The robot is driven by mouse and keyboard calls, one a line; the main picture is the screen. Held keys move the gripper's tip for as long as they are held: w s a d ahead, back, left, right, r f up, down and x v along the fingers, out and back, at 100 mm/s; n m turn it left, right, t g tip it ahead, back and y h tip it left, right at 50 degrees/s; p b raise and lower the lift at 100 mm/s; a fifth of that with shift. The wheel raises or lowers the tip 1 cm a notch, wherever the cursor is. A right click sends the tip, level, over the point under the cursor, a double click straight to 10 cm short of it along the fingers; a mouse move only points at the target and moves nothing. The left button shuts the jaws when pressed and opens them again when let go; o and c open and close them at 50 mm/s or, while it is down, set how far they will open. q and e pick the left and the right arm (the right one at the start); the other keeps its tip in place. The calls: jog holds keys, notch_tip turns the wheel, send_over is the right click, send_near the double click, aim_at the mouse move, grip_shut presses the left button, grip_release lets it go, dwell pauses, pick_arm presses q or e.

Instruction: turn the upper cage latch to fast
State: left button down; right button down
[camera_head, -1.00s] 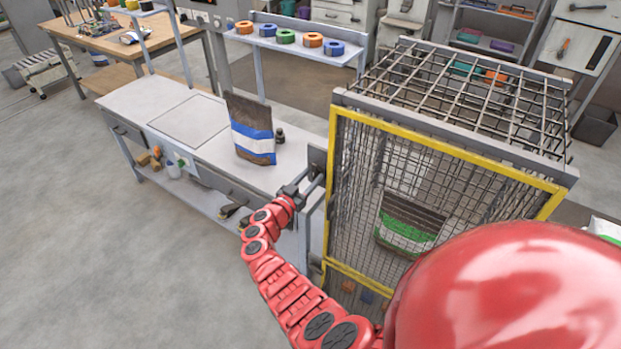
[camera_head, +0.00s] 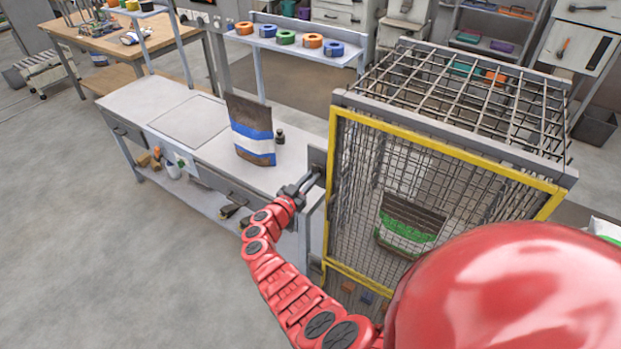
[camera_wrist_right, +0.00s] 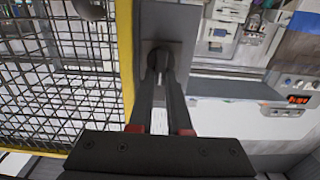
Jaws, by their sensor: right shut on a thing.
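The cage (camera_head: 450,138) has a yellow-framed mesh door (camera_head: 440,146) and stands at the right in the head view. The upper latch (camera_head: 318,168) sits on a grey plate at the door's upper left edge. My right gripper (camera_head: 309,182) reaches it from below left and is shut on the latch. In the right wrist view, the gripper (camera_wrist_right: 160,85) has both fingers closed around the latch's dark knob (camera_wrist_right: 158,58), in front of its grey plate (camera_wrist_right: 170,22). The fingers hide part of the latch, so its exact angle is hard to tell. My left gripper is not in view.
A bench (camera_head: 185,118) left of the cage holds a brown, white and blue bag (camera_head: 251,130) and a small dark bottle (camera_head: 280,136). A bag with a green band (camera_head: 408,226) is inside the cage. Open floor (camera_head: 100,270) lies at the left.

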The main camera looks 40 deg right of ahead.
jog(key=shift+s+d+f+m+b, duration=0.1)
jog(key=shift+s+f+m+b, duration=0.1)
jog(key=shift+m+b, duration=2.45)
jog(key=shift+s+d+f+m+b, duration=0.2)
jog(key=shift+m+b, duration=1.75)
jog(key=shift+m, duration=1.4)
jog(key=shift+s+a+f+m+b, duration=0.15)
jog(key=shift+f+m+b, duration=0.1)
jog(key=shift+m+b, duration=2.4)
jog(key=shift+d+m+p, duration=0.1)
jog(key=shift+m+p, duration=0.2)
jog(key=shift+m, duration=0.05)
jog(key=c, duration=0.9)
grip_release()
jog(key=shift+o, duration=0.2)
